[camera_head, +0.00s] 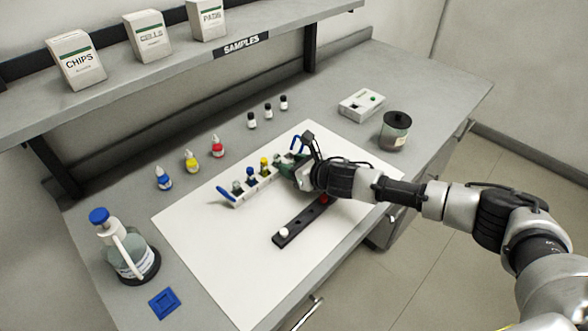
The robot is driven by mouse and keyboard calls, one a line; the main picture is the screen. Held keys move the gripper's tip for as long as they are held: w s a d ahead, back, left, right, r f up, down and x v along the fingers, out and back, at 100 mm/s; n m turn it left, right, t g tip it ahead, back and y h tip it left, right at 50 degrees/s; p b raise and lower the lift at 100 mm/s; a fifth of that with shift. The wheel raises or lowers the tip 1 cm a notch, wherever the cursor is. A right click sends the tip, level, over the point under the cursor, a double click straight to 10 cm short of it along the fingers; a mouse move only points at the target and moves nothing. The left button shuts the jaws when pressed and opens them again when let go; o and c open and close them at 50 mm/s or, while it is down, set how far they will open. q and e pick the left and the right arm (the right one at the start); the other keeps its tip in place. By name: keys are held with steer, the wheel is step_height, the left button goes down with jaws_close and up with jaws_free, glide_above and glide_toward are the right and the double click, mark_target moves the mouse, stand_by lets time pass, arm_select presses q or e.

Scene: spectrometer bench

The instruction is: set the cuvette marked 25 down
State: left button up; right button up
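A white rack (239,199) with blue end handles stands on the white mat (190,224). It holds several small cuvettes with coloured tops, among them a blue one (250,172) and a yellow one (264,163). No number 25 is legible, so I cannot tell which cuvette bears it. My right gripper (291,168) is at the right end of the rack, low over it, and hides that end. Something dark green shows at its fingers; I cannot tell whether it is held. My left gripper is out of view.
A black bar (300,222) with a white and a red knob lies in front of the rack. Dropper bottles (191,161) and small vials (268,111) stand behind. A wash bottle (127,250) and blue square (164,303) are left; a dark-lidded jar (395,131) is right.

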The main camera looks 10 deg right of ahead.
steer(key=c, duration=0.7)
